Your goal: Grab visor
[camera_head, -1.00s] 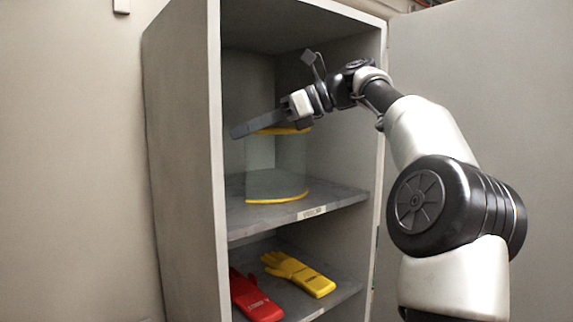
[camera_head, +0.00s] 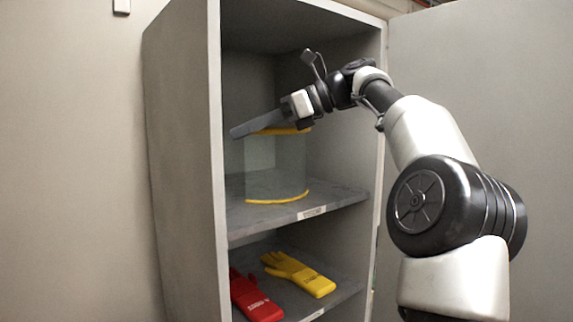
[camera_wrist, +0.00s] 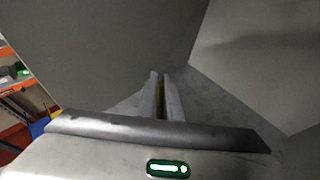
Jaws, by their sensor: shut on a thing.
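The visor (camera_head: 275,170) is a clear curved shield with a yellow top band and a yellow lower edge. It is upright over the upper shelf of the cabinet in the head view. My gripper (camera_head: 262,124) reaches in from the right, with its fingers at the visor's top band. In the wrist view the two fingers (camera_wrist: 161,98) are close together with a thin strip of yellow (camera_wrist: 160,95) between them. My gripper is shut on the visor's yellow band. I cannot tell whether the lower edge still touches the shelf.
The grey cabinet (camera_head: 180,150) stands open, its side walls close around my gripper. The upper shelf (camera_head: 335,197) has a label on its front edge. Red gloves (camera_head: 255,298) and yellow gloves (camera_head: 300,273) lie on the shelf below.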

